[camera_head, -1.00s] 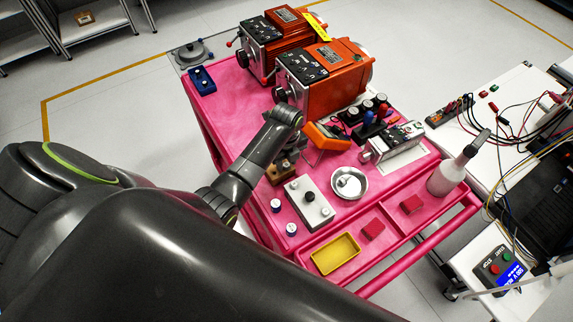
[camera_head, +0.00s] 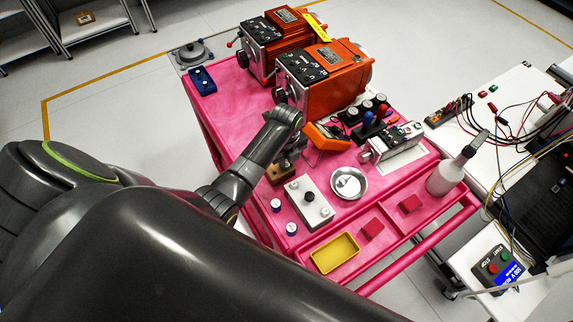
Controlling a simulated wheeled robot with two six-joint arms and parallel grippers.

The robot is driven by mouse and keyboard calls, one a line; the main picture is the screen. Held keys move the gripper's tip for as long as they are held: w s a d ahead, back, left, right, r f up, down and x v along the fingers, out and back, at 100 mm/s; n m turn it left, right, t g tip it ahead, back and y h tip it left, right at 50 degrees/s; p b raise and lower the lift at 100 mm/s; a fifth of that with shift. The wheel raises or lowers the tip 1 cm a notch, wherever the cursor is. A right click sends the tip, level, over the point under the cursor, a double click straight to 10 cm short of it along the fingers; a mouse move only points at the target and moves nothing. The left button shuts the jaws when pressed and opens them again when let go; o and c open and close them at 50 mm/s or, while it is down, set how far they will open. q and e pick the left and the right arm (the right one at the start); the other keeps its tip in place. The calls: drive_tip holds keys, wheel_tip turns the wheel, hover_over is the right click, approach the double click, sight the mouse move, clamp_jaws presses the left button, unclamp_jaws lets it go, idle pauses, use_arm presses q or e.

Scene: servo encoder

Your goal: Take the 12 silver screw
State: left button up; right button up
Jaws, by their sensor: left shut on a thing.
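My left gripper (camera_head: 287,160) points down over the small brown wooden block (camera_head: 277,175) on the pink cart. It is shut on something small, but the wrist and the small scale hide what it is. No silver screw can be made out clearly. A shiny round metal dish (camera_head: 348,184) stands to the right of the gripper. My right gripper is not in view.
A white box with black knob (camera_head: 309,201) and small blue-and-white jars (camera_head: 291,229) stand close by. An orange meter (camera_head: 327,136) is just right of the gripper. Orange machines (camera_head: 325,78) stand behind.

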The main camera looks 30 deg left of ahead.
sight(287, 164)
use_arm(q)
wheel_tip(287, 164, up, 3)
drive_tip(key=shift+r+p, duration=0.15)
drive_tip(key=shift+p, duration=0.6)
drive_tip(key=shift+r, duration=1.2)
drive_tip(key=shift+s+f, duration=0.1)
